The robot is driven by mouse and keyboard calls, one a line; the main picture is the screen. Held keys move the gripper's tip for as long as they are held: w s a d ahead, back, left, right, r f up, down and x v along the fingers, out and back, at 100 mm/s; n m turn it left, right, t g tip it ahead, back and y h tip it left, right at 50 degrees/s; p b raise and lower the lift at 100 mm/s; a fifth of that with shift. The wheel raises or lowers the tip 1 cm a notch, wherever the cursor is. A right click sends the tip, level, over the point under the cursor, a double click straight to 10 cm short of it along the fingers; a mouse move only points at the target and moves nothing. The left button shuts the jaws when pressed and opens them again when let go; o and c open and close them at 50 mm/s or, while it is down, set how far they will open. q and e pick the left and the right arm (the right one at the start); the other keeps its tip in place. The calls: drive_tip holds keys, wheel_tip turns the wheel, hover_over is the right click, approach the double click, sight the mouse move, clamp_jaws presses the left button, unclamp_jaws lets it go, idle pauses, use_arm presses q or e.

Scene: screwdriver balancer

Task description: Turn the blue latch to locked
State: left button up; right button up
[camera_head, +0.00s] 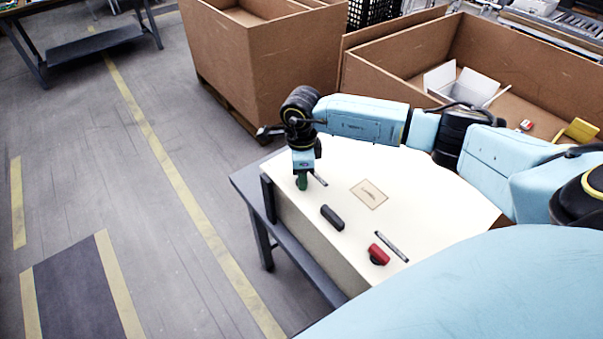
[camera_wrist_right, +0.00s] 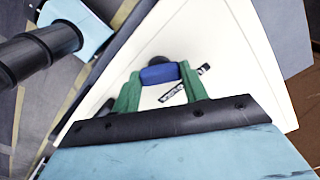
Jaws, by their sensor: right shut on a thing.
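The blue latch (camera_wrist_right: 160,74) shows in the right wrist view, with a dark round part just beyond it. Its bar lies between the two green fingers of my right gripper (camera_wrist_right: 158,79), which touch its ends. In the head view my right gripper (camera_head: 302,184) points down at the far left end of the white panel (camera_head: 342,160). There the gripper hides the latch. A thin dark marking (camera_head: 319,178) lies beside the gripper on the panel. My left gripper is in neither view.
Large brown boxes (camera_head: 262,70) stand behind the table. The floor to the left is clear.

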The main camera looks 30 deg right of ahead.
drive_tip(key=m, duration=0.5)
drive_tip(key=shift+m, duration=0.3)
drive_tip(key=m, duration=0.5)
drive_tip(key=shift+m, duration=0.3)
drive_tip(key=o, duration=1)
drive_tip(key=shift+r, duration=0.15)
wheel_tip(320, 180, up, 13)
drive_tip(key=shift+r+b, duration=0.1)
drive_tip(key=shift+b, duration=0.5)
